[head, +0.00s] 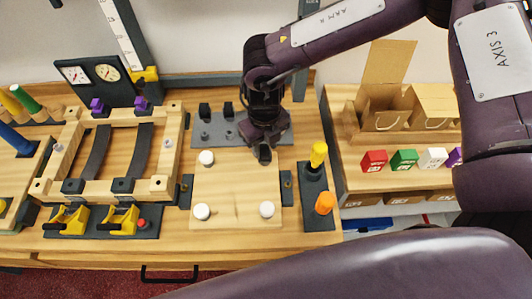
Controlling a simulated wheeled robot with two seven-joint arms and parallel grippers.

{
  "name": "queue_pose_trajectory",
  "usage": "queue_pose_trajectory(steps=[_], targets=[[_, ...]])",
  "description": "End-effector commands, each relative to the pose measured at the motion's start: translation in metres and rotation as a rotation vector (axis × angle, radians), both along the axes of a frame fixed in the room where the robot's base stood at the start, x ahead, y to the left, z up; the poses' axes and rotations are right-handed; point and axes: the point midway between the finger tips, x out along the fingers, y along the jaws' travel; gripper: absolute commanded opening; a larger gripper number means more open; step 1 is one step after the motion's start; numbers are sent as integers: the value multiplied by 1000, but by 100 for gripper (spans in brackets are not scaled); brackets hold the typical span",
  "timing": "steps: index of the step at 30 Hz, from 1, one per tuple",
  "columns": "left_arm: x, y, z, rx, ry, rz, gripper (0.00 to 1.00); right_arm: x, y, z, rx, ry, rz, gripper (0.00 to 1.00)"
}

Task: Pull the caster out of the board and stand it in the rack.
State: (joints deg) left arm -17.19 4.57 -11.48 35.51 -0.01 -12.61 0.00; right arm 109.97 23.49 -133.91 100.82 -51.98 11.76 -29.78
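The board (236,186) is a pale wooden panel lying flat on the bench, with white round pieces at three corners: upper left (206,158), lower left (201,211) and lower right (267,209). My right gripper (263,153) points down at the board's upper right corner and covers it. No separate caster can be made out there, and I cannot tell whether the fingers are open or shut. A grey plate (215,130) behind the board, likely the rack, carries two black upright pieces at its back and round spots in front. My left gripper is not in view.
A wooden frame (173,140) with dark straps stands left of the board. A yellow-handled tool (318,155) and an orange knob (324,203) sit in a dark holder at right. Coloured blocks (404,160) and a paper bag (385,105) occupy the right shelf.

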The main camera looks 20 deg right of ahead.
Motion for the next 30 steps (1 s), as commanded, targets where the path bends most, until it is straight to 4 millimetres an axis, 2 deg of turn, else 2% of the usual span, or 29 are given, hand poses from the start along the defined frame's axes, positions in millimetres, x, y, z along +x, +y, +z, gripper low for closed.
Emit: queue_pose_trajectory(steps=[1,7,30], targets=[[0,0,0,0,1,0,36,0,0,0,0,0,0,34],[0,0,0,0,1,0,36,0,0,0,0,0,0,9],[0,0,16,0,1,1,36,0,0,19,0,0,0,8]])
